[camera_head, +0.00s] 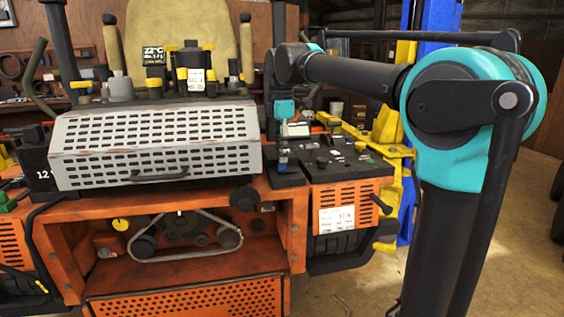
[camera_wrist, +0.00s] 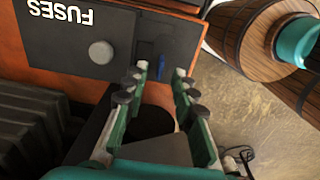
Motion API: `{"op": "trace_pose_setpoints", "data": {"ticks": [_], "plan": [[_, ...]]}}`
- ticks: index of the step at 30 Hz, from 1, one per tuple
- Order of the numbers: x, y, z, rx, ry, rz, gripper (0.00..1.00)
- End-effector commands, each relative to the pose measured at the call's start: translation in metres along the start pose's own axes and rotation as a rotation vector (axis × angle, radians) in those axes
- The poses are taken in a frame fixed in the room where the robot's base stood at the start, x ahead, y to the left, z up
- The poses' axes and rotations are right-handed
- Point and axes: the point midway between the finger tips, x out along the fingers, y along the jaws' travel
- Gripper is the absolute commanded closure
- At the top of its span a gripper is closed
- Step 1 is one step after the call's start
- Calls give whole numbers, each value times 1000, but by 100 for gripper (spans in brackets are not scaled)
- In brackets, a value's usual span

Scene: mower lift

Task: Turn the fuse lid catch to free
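The fuse lid (camera_wrist: 65,22) is a dark grey plate marked FUSES, upside down in the wrist view. A pale grey round knob (camera_wrist: 101,52) sits on it. A small blue catch (camera_wrist: 160,68) stands near the plate's right end. My gripper (camera_wrist: 161,72) is open, one finger on each side of the blue catch; I cannot tell whether either finger touches it. In the head view my gripper (camera_head: 283,150) points down at the dark console right of the grey vented cover. The catch is too small to make out there.
The orange mower body (camera_head: 270,205) fills the head view's left and middle. A perforated grey cover (camera_head: 155,140) stands left of my gripper. A control panel (camera_head: 345,160) lies just right. Yellow and blue lift parts (camera_head: 428,95) stand behind my arm. Bare floor (camera_head: 510,235) shows at right.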

Motion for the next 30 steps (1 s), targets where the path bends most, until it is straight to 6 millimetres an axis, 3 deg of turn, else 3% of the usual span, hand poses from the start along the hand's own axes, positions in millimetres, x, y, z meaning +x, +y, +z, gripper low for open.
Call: {"op": "trace_pose_setpoints", "data": {"ticks": [7, 18, 25, 30], "plan": [[28, 0, 0, 0, 0, 0, 73], [34, 0, 0, 0, 0, 0, 73], [34, 0, 0, 0, 0, 0, 100], [33, 0, 0, 0, 0, 0, 100]]}}
